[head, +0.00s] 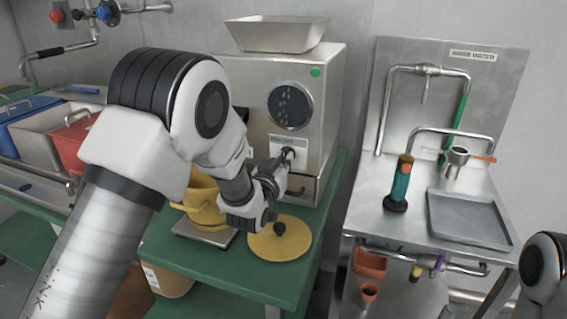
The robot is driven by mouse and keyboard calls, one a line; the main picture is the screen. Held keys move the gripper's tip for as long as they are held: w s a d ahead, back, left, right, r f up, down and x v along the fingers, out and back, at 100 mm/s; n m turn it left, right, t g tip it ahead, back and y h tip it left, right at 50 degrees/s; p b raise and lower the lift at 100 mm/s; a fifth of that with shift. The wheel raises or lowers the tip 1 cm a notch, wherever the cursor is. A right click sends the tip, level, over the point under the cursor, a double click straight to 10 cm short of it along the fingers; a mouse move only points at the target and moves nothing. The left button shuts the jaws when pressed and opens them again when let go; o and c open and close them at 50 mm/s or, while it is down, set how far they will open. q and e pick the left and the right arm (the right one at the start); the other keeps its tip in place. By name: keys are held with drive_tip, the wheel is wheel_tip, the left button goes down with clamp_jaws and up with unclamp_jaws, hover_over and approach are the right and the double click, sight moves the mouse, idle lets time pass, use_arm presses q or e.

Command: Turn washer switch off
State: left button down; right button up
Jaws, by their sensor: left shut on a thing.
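My left gripper (279,163) is at the front of the steel grinder (260,82), shut on a dark knob or switch (288,152) just below a small white label. The fingers hide part of this knob, so its turned position cannot be read. A round dark dial (290,106) and a green dot are above it on the same front. The steel washing station (415,165) stands at the right, with a label on its back panel too small to read surely. Only part of my right arm shows at the lower right edge; its gripper is not in view.
A grey tray (468,218) and a teal-handled tool (400,182) are on the washing station. Bins stand at the left.

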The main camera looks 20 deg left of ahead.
use_arm(q)
drive_tip(key=shift+f+m, duration=0.1)
drive_tip(key=shift+m, duration=0.3)
drive_tip(key=c, duration=1.2)
unclamp_jaws()
drive_tip(key=s, duration=1.2)
drive_tip(key=shift+a, duration=0.2)
